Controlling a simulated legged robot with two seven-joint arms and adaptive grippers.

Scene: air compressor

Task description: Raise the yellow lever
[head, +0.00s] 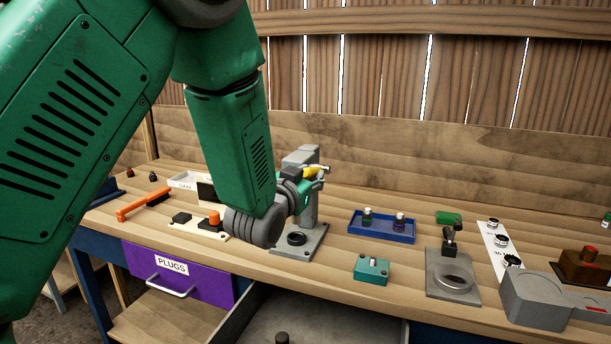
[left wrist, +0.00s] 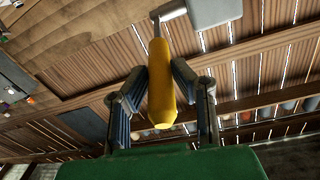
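The yellow lever (head: 315,171) is on the upper part of a grey press-like device (head: 309,205) on the workbench. In the left wrist view the lever (left wrist: 160,88) is a thick yellow handle on a thin metal rod. My left gripper (left wrist: 160,72) has a finger on either side of the handle, and both fingertips appear to press against it. In the head view the left gripper (head: 301,174) is at the lever, partly hidden by my green arm. My right gripper is not in view.
A blue tray (head: 382,229) with small plugs, a teal box (head: 372,269) and a grey stand (head: 452,277) are right of the device. An orange-handled tool (head: 145,204) lies at left. An open drawer (head: 310,316) is below. A wooden wall (head: 450,75) stands behind.

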